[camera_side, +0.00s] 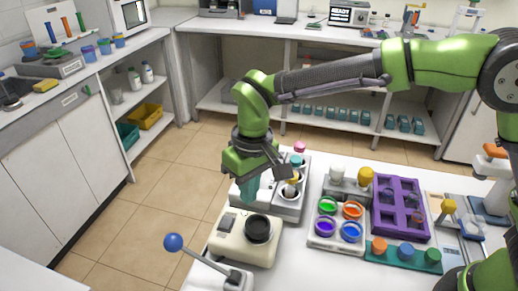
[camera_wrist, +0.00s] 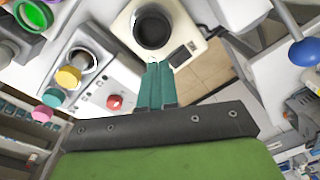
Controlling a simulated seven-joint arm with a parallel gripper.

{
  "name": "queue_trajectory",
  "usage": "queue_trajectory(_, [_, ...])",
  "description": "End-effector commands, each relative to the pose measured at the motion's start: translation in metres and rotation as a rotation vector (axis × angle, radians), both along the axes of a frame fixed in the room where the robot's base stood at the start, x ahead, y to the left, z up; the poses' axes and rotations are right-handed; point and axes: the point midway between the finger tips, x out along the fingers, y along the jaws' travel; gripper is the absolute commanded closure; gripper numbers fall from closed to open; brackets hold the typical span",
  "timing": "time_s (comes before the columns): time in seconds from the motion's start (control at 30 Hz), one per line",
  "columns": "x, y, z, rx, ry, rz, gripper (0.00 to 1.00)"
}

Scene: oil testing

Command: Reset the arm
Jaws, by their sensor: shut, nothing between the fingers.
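My gripper (camera_side: 251,191) hangs from my green arm above the work table. Its teal fingers point down at the back edge of a cream device with a black round well (camera_side: 258,229). In the wrist view my gripper (camera_wrist: 154,68) is shut, its two fingers side by side with nothing between them. The cream device (camera_wrist: 188,22) lies just beyond the fingertips there. I cannot tell whether the fingertips touch it.
A lever with a blue knob (camera_side: 173,242) stands at the front left. A tray of coloured cups (camera_side: 340,239) and a purple rack (camera_side: 402,234) stand to the right. Open floor lies left of the table.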

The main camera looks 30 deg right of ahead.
Motion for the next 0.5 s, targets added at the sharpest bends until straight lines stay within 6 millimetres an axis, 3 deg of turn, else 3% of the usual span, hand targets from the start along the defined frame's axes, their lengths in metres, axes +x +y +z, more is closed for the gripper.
queue_trajectory(0.03, [-0.004,-0.02,0.015,0.026,-0.018,-0.03,1.0])
queue_trajectory(0.2, [-0.027,-0.086,0.05,0.109,-0.09,-0.135,1.0])
queue_trajectory(0.5, [-0.094,-0.19,0.082,0.23,-0.267,-0.358,1.0])
